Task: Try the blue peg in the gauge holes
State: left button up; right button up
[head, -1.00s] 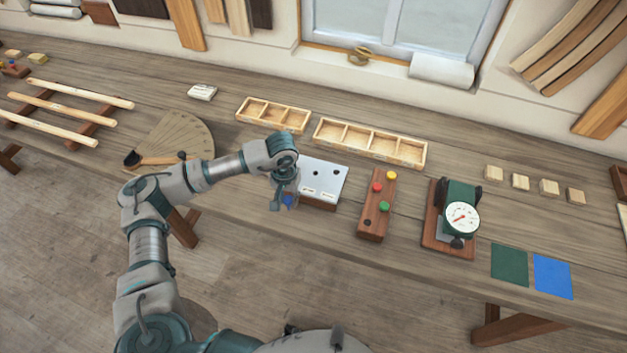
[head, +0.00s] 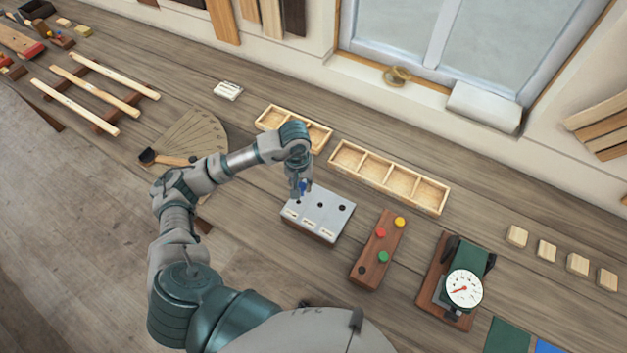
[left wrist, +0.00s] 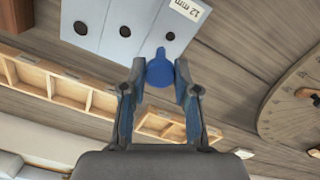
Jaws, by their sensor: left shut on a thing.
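The blue peg (head: 304,187) is held by my left gripper (head: 300,192), close over the far left part of the gauge block (head: 322,226). The block has a grey metal top with three dark holes and white labels. In the left wrist view the blue peg (left wrist: 160,71) sits between the two fingertips (left wrist: 160,78). Its end shows beside the hole by the "12 mm" label on the gauge plate (left wrist: 104,22), apart from that hole in the picture. I cannot tell its height above the plate. My right gripper is not in view.
A wooden peg rack (head: 372,258) with red, yellow and green pegs and one empty hole stands right of the block. A dial gauge (head: 464,289) stands further right. Divided wooden trays (head: 392,192) lie behind. A fan-shaped protractor board (head: 195,135) lies left.

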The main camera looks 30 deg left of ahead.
pick_arm(q)
jog(key=shift+a+r, duration=0.1)
jog(key=shift+s+a+f+b, duration=0.25)
jog(key=shift+a+f, duration=0.2)
jog(key=shift+f, duration=0.15)
jog(key=shift+s+a+f+b, duration=0.2)
jog(key=shift+s+a+f, duration=0.05)
jog(key=shift+a+f, duration=0.25)
jog(key=shift+w+f, duration=0.25)
jog(key=shift+f, duration=0.6)
jog(key=shift+a+f+b, duration=0.1)
jog(key=shift+a+b, duration=0.05)
jog(key=shift+b, duration=0.5)
jog(key=shift+a, duration=0.1)
jog(key=shift+d, duration=0.3)
jog(key=shift+s+d+b, duration=0.1)
jog(key=shift+d+b, duration=0.1)
jog(key=shift+b, duration=0.2)
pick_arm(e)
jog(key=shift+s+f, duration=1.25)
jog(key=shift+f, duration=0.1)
